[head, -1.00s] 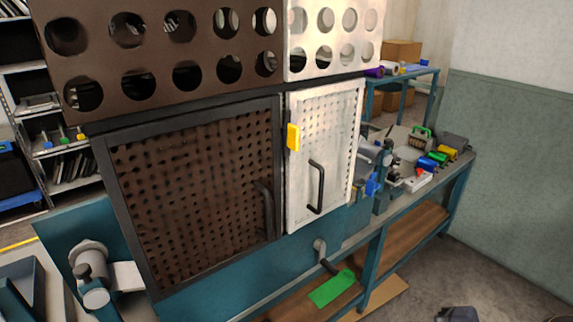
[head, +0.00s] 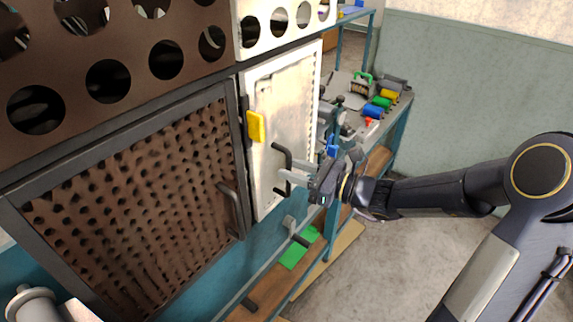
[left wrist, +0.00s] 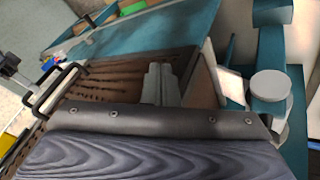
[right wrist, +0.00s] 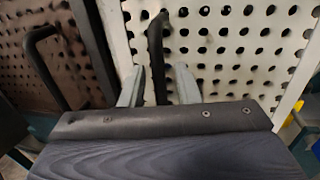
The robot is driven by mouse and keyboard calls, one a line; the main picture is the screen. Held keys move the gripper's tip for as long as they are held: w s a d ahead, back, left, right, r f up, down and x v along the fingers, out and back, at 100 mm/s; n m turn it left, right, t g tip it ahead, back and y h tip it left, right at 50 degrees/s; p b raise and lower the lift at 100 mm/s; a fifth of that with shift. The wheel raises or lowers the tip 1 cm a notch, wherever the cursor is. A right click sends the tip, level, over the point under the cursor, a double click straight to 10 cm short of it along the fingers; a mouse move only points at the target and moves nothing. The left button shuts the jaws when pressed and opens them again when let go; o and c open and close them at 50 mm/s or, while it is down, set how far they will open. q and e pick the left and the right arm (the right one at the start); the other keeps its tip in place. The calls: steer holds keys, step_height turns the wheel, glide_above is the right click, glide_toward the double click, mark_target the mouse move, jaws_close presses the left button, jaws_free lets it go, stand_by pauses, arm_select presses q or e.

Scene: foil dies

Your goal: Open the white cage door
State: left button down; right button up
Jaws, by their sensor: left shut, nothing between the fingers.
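The white cage door (head: 280,95) is shut in its frame, beside the brown cage door. It has a black upright bar handle (head: 288,156) and a yellow block (head: 255,126) at its left edge. My right gripper (head: 282,170) is at that handle. In the right wrist view its two fingers (right wrist: 157,85) stand apart, one on each side of the handle (right wrist: 155,45). Contact with the handle cannot be told. My left gripper is outside the head view; in the left wrist view its fingers (left wrist: 160,84) are together and empty.
The brown perforated door (head: 140,200) with its own black handle (head: 229,207) is to the left. A teal bench (head: 398,125) with coloured parts stands to the right. A green sheet (head: 293,256) lies on the lower shelf. Open floor (head: 370,280) is in front.

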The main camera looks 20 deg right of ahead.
steer(key=shift+x, duration=0.8)
jaws_close()
